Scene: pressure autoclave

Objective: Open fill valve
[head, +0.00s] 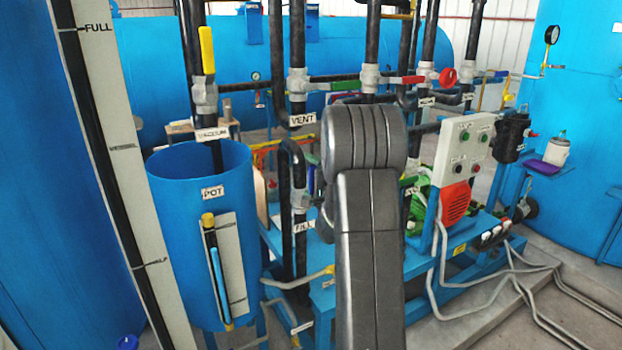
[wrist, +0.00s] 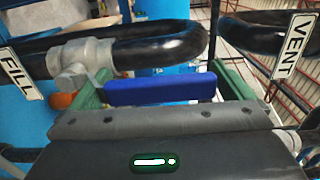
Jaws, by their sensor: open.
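The fill valve (wrist: 82,62) is a grey body on a black pipe, beside the FILL label (wrist: 20,73) in the wrist view. Its blue lever handle (wrist: 160,90) extends to the right, roughly along the pipe in that picture. My gripper (wrist: 160,77) is open, with one green finger at each end of the handle's visible length. The handle lies between the fingers; I cannot tell whether either touches it. In the head view the fill valve body (head: 300,200) shows just left of my arm, above its FILL label (head: 303,227). My gripper is hidden there behind my arm.
The black pipe (wrist: 160,42) bends close beyond the handle, and the VENT label (wrist: 291,45) is at right. The blue pot (head: 170,230) stands left of the valve. The pump bench with its control box (head: 465,150) is at right. Other valves line the pipes above.

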